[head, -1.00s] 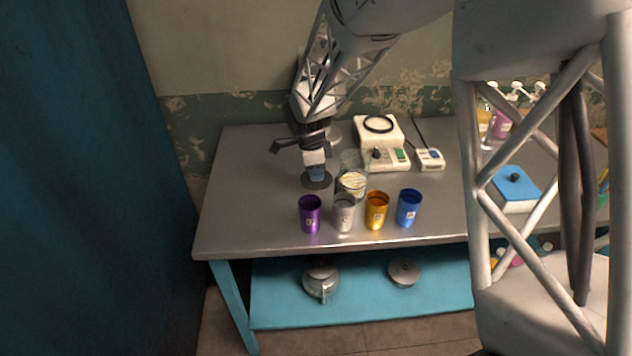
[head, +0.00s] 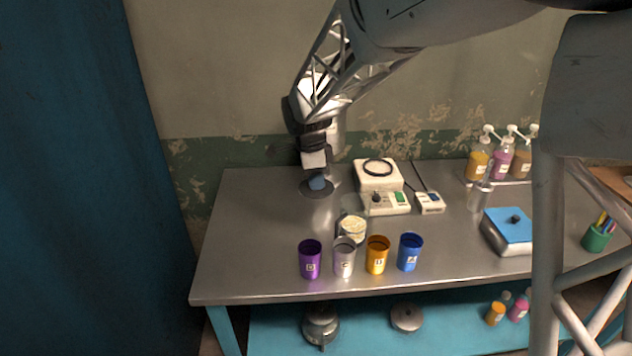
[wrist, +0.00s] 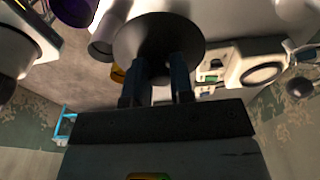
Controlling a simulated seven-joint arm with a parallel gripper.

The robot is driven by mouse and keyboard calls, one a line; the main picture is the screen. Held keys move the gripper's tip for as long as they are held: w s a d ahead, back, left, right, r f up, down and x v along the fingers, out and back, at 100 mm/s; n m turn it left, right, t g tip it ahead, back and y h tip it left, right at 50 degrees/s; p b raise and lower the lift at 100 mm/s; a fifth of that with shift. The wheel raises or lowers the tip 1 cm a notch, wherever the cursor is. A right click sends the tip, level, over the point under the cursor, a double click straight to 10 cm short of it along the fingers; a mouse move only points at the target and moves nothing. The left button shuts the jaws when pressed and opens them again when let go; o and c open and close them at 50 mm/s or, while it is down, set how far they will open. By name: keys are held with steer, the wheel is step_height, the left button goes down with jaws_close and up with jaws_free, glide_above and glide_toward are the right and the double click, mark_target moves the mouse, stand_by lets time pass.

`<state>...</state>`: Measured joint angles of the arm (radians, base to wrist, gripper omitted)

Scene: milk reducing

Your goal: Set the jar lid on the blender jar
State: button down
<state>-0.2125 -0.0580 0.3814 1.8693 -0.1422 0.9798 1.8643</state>
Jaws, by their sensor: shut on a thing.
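My gripper (head: 317,182) is shut on the jar lid (head: 304,190), a dark round disc, and holds it by its middle. The lid looks level and appears raised above the table. In the wrist view my gripper (wrist: 158,78) is shut, with the dark lid (wrist: 158,30) beyond the fingertips; its grip point is partly hidden. The blender jar (head: 352,229), a clear jar with pale contents, stands on the table, lower and to the right of the lid in the head view. The lid and jar are apart.
Purple (head: 310,260), silver (head: 344,258), orange (head: 377,256) and blue (head: 410,253) cups stand in a row in front of the jar. A white device with a black ring (head: 378,175) stands behind it. A blue-topped box (head: 510,230) sits right. The table's left side is clear.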

stand_by(0.5)
steer(key=d+r, duration=0.2)
steer(key=d, duration=0.8)
steer(key=shift+s+d, duration=0.2)
steer(key=shift+s, duration=0.15)
steer(key=shift+f, duration=0.2)
steer(key=shift+f, duration=2.95)
steer(key=shift+f, duration=0.1)
steer(key=shift+c, duration=2.2)
jaws_free()
